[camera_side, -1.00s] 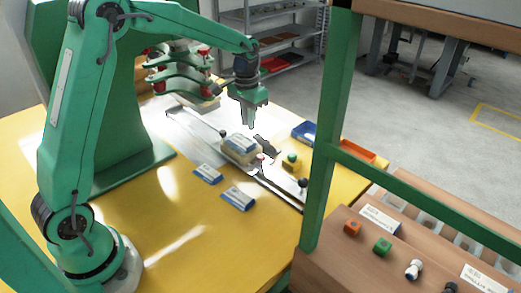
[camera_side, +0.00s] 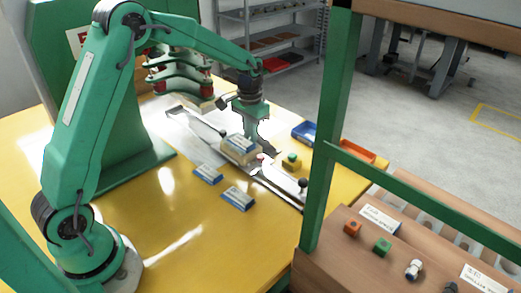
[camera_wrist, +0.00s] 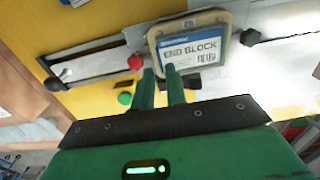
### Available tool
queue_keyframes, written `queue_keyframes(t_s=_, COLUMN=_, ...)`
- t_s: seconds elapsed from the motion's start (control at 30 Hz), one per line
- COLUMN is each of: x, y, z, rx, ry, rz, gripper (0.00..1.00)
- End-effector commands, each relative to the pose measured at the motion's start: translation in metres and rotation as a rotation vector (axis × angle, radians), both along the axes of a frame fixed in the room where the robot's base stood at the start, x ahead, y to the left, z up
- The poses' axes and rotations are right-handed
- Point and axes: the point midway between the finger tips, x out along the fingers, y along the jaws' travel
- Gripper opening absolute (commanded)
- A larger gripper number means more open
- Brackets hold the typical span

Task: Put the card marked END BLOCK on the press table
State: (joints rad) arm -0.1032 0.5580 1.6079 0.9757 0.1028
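The card marked END BLOCK (camera_wrist: 190,50) is white with a blue band and lies on a beige block (camera_wrist: 152,36). In the side view this card (camera_side: 239,143) and block (camera_side: 240,157) are on the metal rail. My gripper (camera_wrist: 159,70) has its two green fingers a little apart, at the card's lower left corner in the wrist view. No card shows clamped between them. In the side view my gripper (camera_side: 252,133) is low, right beside the block. I cannot tell for sure which part is the press table; a green stacked press (camera_side: 180,75) stands behind the rail.
Two more cards (camera_side: 207,173) (camera_side: 238,198) lie flat on the yellow table (camera_side: 150,225). A yellow box with a green button (camera_side: 291,162), a blue tray (camera_side: 304,132) and an orange tray (camera_side: 360,152) are to the right. A green post (camera_side: 325,150) stands in front.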

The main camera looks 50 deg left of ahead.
Motion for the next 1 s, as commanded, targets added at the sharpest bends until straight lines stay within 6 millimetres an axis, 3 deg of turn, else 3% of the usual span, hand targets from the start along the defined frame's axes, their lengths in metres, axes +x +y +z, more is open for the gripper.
queue_keyframes(t_s=0.3, x=0.0, y=0.0, z=-0.029, rx=0.0, ry=0.002, rz=0.0, gripper=0.14)
queue_keyframes(t_s=0.8, x=0.0, y=0.0, z=-0.037, rx=0.0, ry=0.0, rz=0.0, gripper=0.14)
queue_keyframes(t_s=0.9, x=0.0, y=0.0, z=-0.037, rx=0.0, ry=0.0, rz=0.0, gripper=0.0)
queue_keyframes(t_s=1.0, x=0.0, y=0.0, z=-0.037, rx=0.0, ry=0.0, rz=0.0, gripper=0.0)
